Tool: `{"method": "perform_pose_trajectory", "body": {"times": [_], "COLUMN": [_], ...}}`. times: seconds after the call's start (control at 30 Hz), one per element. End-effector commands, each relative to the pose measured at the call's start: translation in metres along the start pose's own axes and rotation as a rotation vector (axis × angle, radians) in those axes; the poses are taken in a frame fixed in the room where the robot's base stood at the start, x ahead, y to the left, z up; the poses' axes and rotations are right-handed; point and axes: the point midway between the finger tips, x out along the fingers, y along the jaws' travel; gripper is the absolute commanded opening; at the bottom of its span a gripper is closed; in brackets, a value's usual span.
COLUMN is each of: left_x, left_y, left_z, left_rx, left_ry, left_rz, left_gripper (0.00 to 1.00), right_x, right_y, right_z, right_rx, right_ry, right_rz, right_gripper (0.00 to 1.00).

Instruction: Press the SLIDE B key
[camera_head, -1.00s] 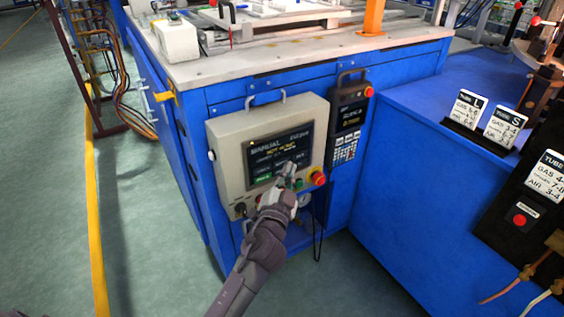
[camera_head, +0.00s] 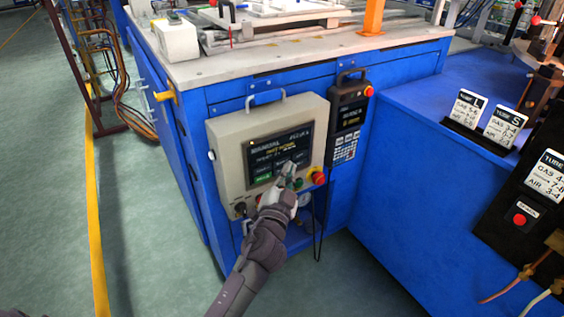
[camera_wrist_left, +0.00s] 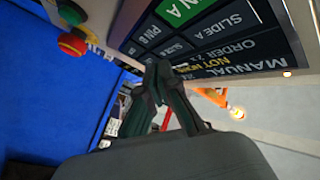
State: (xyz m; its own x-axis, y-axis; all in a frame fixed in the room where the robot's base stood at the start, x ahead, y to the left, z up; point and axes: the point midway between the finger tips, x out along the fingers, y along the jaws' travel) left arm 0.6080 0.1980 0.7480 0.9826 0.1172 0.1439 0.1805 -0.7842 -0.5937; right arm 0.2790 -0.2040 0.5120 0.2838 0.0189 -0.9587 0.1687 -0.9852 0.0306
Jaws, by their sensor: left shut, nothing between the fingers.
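The control panel (camera_head: 227,150) is a beige box on the front of the blue bench. In the left wrist view the screen (camera_wrist_left: 235,42) shows upside down, with a green key (camera_wrist_left: 182,10), a SLIDE A key (camera_wrist_left: 222,24) and a PIN B key (camera_wrist_left: 150,34). Beside these is a key starting with SLI (camera_wrist_left: 176,48); its end is hidden by my fingers. My left gripper (camera_head: 289,168) is shut and empty, its tips at the screen's lower right. It also shows in the wrist view (camera_wrist_left: 158,72). Contact cannot be told.
A red emergency stop (camera_head: 318,176) sits on the panel right of my fingers. A handheld pendant (camera_head: 348,115) hangs to the right of the panel. A blue cabinet (camera_head: 400,190) stands further right. The grey floor is open to the left.

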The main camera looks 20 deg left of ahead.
Motion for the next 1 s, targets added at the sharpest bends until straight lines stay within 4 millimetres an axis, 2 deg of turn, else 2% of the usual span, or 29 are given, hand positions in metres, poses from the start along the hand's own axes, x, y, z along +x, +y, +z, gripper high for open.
{"method": "perform_pose_trajectory", "body": {"times": [1.0], "left_x": [0.0069], "left_y": [-0.0052], "left_z": [0.0048], "left_rx": [0.000], "left_ry": [0.000], "left_rz": [0.000], "left_gripper": [0.00], "right_x": [-0.0009], "right_y": [-0.0001], "right_z": [0.0000], "right_rx": [0.000], "right_ry": [0.000], "right_rz": [0.000], "right_gripper": [0.40]}}
